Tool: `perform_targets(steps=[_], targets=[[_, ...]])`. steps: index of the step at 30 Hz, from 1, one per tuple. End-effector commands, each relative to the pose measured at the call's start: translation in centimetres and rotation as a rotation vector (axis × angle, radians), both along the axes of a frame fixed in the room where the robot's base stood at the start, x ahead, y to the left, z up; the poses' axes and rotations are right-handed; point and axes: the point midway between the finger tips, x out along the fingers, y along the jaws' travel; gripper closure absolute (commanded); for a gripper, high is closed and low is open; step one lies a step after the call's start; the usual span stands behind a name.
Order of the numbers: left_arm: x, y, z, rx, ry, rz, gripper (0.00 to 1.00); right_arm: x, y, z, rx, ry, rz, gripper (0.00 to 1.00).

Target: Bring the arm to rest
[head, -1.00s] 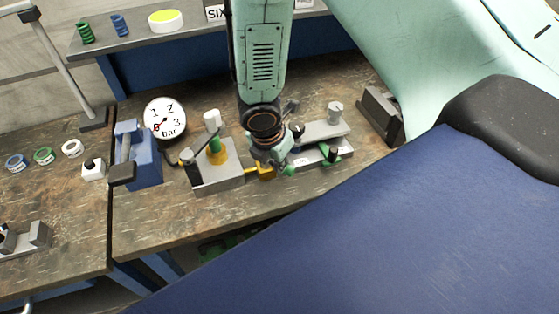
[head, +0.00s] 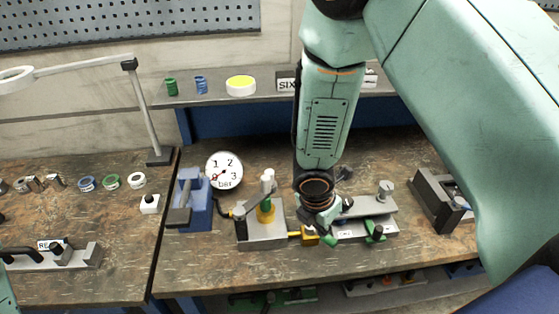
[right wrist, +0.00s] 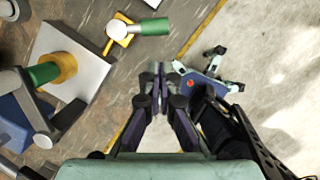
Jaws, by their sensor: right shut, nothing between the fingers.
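A pale jointed arm (head: 80,67) with a white ring (head: 15,79) at its left end reaches left from a grey post (head: 145,110) on a dark base at the back left. A grey fixture (head: 75,258) with a black handle (head: 20,255) and a partly hidden "RE" label (head: 49,244) sits at the left front. My right gripper (head: 325,218) is low over the right bench, far from both, beside a yellow piece (head: 308,236). In the right wrist view its fingers (right wrist: 157,72) are together and empty. My left gripper is not seen.
A steel block with a green and yellow post (head: 265,212), a dial gauge (head: 224,171) and a blue vise (head: 190,200) stand left of my right gripper. A green-marked fixture (head: 365,225) is right of it. Coloured rings (head: 112,182) lie on the left bench.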

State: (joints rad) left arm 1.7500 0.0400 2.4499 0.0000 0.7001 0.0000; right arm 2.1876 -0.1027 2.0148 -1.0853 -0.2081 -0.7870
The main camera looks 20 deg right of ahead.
Motion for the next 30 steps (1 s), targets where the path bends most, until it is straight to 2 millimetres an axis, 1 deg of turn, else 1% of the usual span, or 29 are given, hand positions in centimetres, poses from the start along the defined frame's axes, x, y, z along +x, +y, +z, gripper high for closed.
perform_targets(steps=[4,6,8,11,12,14,16,20,24,30], targets=[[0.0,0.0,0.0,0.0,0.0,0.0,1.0,0.0,0.1,0.0,0.005,-0.006,-0.017,1.0],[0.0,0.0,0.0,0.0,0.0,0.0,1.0,0.3,0.7,-0.1,0.041,-0.028,-0.068,1.0],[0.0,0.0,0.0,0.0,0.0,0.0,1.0,0.2,1.8,-0.4,0.105,-0.056,-0.167,1.0],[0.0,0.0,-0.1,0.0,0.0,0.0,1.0,-0.7,4.0,-1.0,0.238,-0.093,-0.394,1.0],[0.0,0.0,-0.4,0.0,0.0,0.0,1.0,-1.2,4.7,-1.6,0.285,-0.102,-0.487,1.0],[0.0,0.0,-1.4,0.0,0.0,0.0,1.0,-2.0,5.6,-3.1,0.351,-0.111,-0.631,1.0],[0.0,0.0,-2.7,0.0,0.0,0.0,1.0,-3.1,6.4,-5.1,0.41,-0.116,-0.79,1.0],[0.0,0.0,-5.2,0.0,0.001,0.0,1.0,-5.0,7.0,-8.6,0.485,-0.127,-1.048,1.0],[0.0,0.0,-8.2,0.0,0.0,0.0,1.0,-7.1,6.9,-12.7,0.526,-0.147,-1.303,1.0],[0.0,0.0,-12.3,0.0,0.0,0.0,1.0,-10.5,5.8,-18.4,0.522,-0.183,-1.597,1.0]])
